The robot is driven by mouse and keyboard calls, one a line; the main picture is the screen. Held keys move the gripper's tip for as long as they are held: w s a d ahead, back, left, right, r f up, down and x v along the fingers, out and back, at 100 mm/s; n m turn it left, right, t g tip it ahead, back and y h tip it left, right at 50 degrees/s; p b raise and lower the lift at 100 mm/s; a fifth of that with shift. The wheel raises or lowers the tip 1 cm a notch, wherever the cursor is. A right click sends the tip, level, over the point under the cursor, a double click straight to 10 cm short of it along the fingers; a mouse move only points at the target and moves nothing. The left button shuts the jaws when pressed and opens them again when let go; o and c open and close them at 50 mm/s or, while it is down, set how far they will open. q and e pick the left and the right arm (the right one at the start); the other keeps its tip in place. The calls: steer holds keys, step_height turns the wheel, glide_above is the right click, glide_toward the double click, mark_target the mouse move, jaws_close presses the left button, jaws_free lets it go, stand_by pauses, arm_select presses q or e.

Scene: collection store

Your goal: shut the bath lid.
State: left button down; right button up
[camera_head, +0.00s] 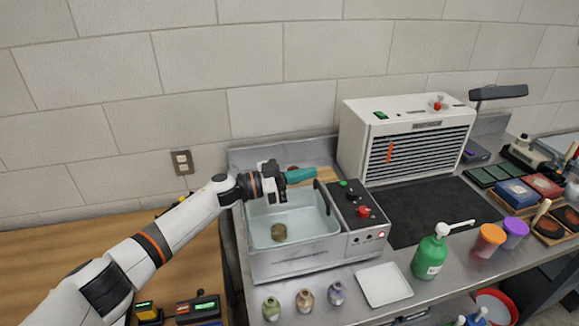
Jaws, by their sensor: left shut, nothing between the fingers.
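The bath (297,263) is a pale metal tank on the steel bench, with a control box on its right side. Its basin looks open from above, and a brownish-green object (278,232) shows inside. A black bar (328,197) lies along the basin's right side; I cannot tell if it belongs to the lid. No lid panel can be made out clearly. My right gripper is not in view.
The control box (365,238) has a red knob and a green button. A white vented unit (418,135) stands behind right. A green pump bottle (430,256), a white tray (384,284) and several small jars stand in front. The dark mat (425,208) is clear.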

mark_target(313, 202)
arm_select(q)
steer(key=f, duration=0.1)
steer(key=d+f+b, duration=0.1)
steer(key=f, duration=0.1)
steer(key=shift+w+d+f, duration=0.2)
steer(key=shift+w+d, duration=0.05)
steer(key=shift+d, duration=0.15)
steer(key=shift+w+d+f+b, duration=0.1)
steer(key=shift+d+f+b, duration=0.3)
steer(key=shift+f+b, duration=0.4)
steer(key=shift+y, duration=0.3)
